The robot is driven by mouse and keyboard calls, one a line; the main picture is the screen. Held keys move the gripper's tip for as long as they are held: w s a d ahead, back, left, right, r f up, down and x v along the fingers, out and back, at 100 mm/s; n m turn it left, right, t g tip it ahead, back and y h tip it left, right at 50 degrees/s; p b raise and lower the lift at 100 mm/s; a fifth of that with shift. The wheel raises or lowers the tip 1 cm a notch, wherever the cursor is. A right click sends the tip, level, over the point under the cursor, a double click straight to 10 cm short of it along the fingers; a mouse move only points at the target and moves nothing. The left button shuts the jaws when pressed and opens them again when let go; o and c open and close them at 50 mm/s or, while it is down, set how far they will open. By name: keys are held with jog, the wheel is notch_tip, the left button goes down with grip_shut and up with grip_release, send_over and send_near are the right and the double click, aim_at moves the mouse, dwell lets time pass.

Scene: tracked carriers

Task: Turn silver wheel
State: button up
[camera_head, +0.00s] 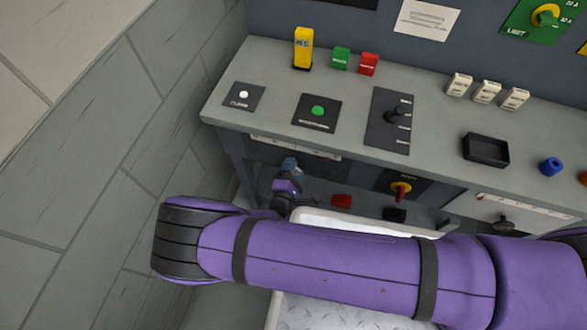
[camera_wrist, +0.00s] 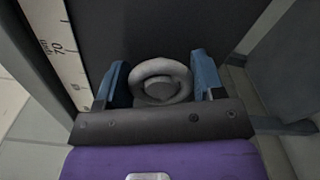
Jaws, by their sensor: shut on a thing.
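The silver wheel (camera_wrist: 143,70) is a pale grey ring with a round hub on a dark panel, in the upper middle of the wrist view. My gripper (camera_wrist: 160,76) has its two blue fingers on either side of the wheel and is shut on it. In the head view my gripper (camera_head: 290,166) is under the left end of the counter, at the dark front panel. The wheel cannot be made out there.
A white scale strip (camera_wrist: 60,50) is left of the wheel. The grey counter (camera_head: 240,60) overhangs my gripper.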

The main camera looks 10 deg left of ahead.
jog(key=m, duration=0.5)
jog(key=shift+f+m, duration=0.15)
jog(key=shift+m, duration=0.15)
jog(key=m, duration=0.5)
jog(key=shift+s+f, duration=0.1)
jog(key=shift+f, duration=0.05)
jog(key=shift+m, duration=0.4)
jog(key=o, duration=0.9)
jog(key=s, duration=0.7)
jog(key=s+a, duration=0.1)
jog(key=s, duration=0.2)
jog(key=shift+s, duration=0.35)
